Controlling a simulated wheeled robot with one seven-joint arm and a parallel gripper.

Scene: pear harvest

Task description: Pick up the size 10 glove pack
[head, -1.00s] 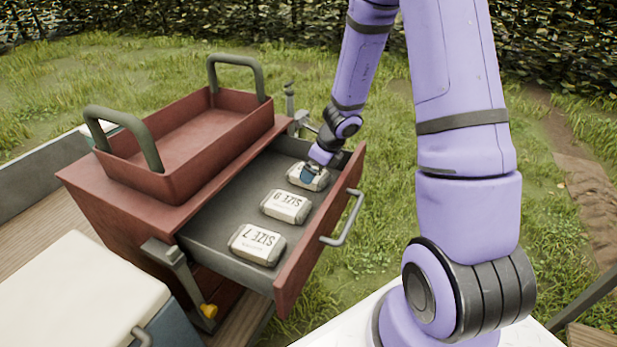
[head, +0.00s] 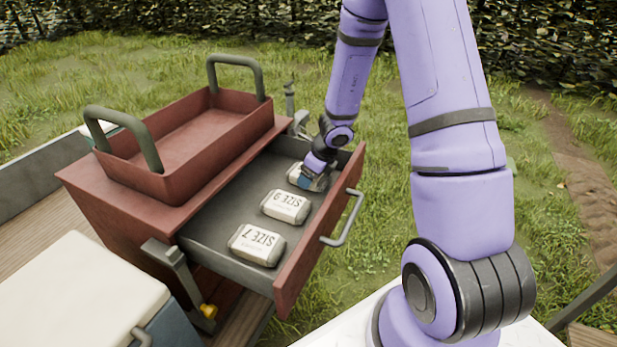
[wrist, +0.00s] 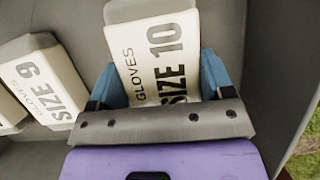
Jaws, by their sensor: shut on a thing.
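The size 10 glove pack (wrist: 152,50) is a white block with dark lettering reading "GLOVES SIZE 10" in the wrist view. My gripper (wrist: 164,78) is shut on it, with a blue finger against each long side. In the head view my gripper (head: 305,180) is at the far end of the open drawer and hides most of this pack (head: 294,170). I cannot tell whether the pack is lifted off the drawer floor.
The size 9 pack (head: 285,207) and size 7 pack (head: 257,245) lie in the grey drawer (head: 212,236). The drawer's red front (head: 290,283) has a grey handle (head: 343,222). A red tray (head: 190,143) with two upright handles sits on the cabinet. A white-lidded cooler (head: 75,295) stands front left.

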